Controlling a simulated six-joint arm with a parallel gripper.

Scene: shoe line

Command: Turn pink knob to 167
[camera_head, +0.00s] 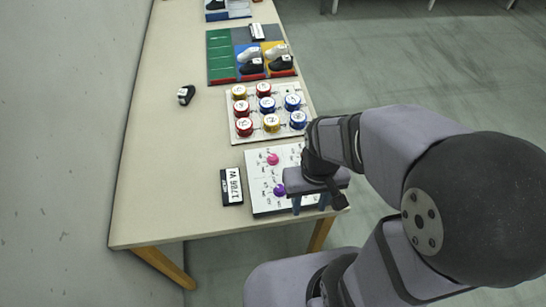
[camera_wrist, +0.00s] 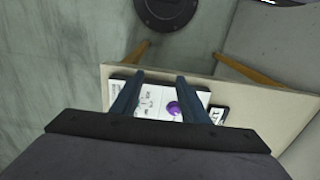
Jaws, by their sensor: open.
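The pink knob (camera_head: 272,159) sits on the upper part of a white dial board (camera_head: 262,205) near the table's right edge. A purple knob (camera_head: 279,190) sits lower on the same board, and it also shows in the wrist view (camera_wrist: 173,108). My gripper (camera_head: 310,205) is above the board's lower right part, to the lower right of the pink knob and apart from it. In the wrist view my gripper (camera_wrist: 153,82) has its two blue fingers spread with nothing between them. The pink knob is not visible in the wrist view. The dial's number marks are too small to read.
A black label block reading about 1786 W (camera_head: 231,187) lies left of the board. Behind it stands a board (camera_head: 232,139) of red, yellow and blue round pieces, then a coloured shoe tray (camera_head: 220,73). A small black shoe (camera_head: 186,95) lies left. The table's front left is clear.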

